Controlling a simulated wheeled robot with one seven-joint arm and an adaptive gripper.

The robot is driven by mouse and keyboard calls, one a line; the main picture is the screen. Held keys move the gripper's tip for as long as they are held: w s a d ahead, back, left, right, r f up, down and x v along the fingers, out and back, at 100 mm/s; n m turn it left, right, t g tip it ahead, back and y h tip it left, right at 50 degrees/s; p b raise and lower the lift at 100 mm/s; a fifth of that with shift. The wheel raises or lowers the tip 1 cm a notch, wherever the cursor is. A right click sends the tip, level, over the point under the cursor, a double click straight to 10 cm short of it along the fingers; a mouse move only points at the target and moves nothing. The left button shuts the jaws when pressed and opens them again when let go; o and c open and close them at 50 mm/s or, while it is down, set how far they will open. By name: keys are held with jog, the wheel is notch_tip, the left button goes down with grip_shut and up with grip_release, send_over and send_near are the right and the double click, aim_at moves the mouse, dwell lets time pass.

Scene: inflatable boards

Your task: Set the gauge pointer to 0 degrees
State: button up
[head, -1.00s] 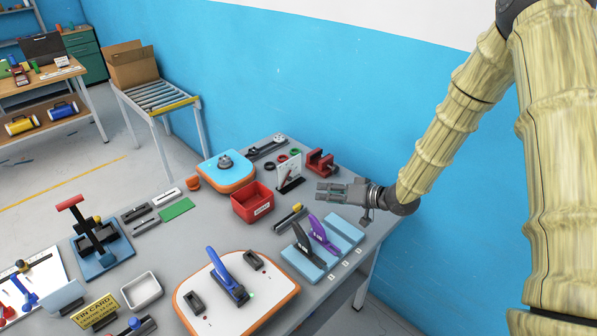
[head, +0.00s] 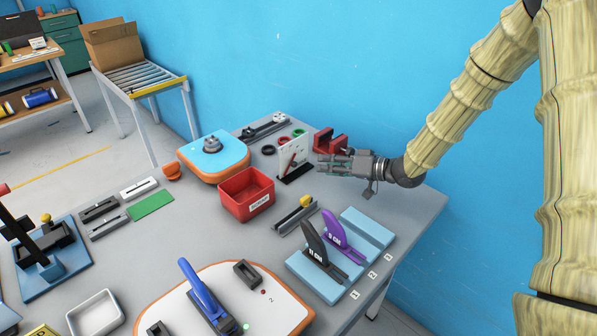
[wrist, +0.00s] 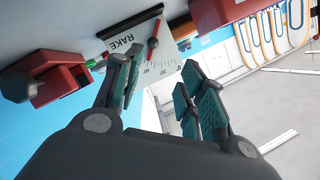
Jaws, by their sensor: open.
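The gauge is a small upright white card (head: 291,153) on a dark base at the far side of the table. A red pointer (head: 290,163) leans to the right on its face in the head view. My gripper (head: 321,166) is open and empty, just right of the gauge. In the wrist view the gauge shows beyond and between the spread fingers (wrist: 162,78), seemingly apart from them.
A red vise (head: 328,141) stands close behind my gripper. A red bin (head: 246,195) is left of the gauge, and a blue-topped board (head: 214,158) farther left. Fins on light blue blocks (head: 318,277) stand nearer the front.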

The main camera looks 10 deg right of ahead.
jog(key=shift+w+f+b, duration=0.4)
jog(key=shift+w+f, duration=0.15)
jog(key=shift+f, duration=0.3)
jog(key=shift+w+a, duration=0.3)
jog(key=shift+a, duration=0.05)
jog(key=p+x, duration=0.1)
jog(key=x, duration=0.8)
jog(key=shift+w+a+f+p, duration=0.15)
jog(key=shift+f+p, duration=0.05)
jog(key=shift+p, duration=0.15)
grip_shut()
